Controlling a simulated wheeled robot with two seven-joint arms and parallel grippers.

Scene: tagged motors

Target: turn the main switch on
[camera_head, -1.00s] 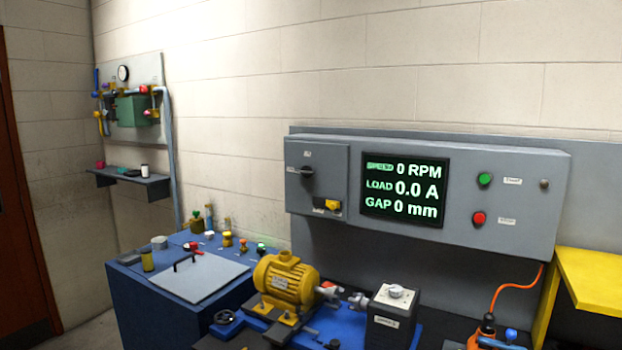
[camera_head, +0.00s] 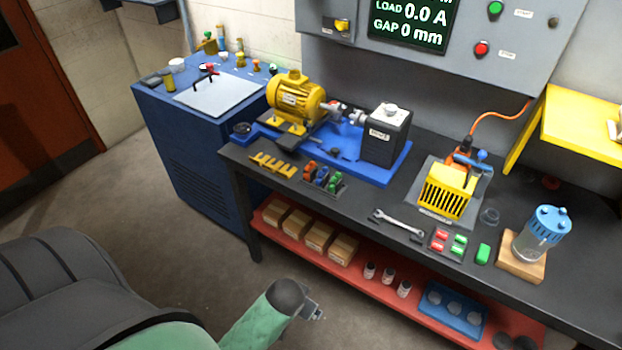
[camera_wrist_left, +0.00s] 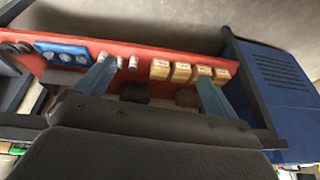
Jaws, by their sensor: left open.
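The grey control panel (camera_head: 400,60) shows only in its lower part at the top of the head view. The black rotary switch handle on its left door is above the frame now. A small yellow switch (camera_head: 342,25) with a dark plate shows low on that door. My left gripper (camera_head: 314,306) is low in front of the bench, well below and away from the panel. In the left wrist view its two bluish fingers (camera_wrist_left: 157,70) are apart with nothing held between them. My right gripper is not in view.
The black bench (camera_head: 380,210) carries a yellow motor (camera_head: 297,98), a blue-based rig, a wrench (camera_head: 398,222) and a blue-topped jar (camera_head: 541,235). A red lower shelf (camera_head: 345,255) holds boxes. A yellow shelf (camera_head: 580,130) juts out at right. The floor at left is clear.

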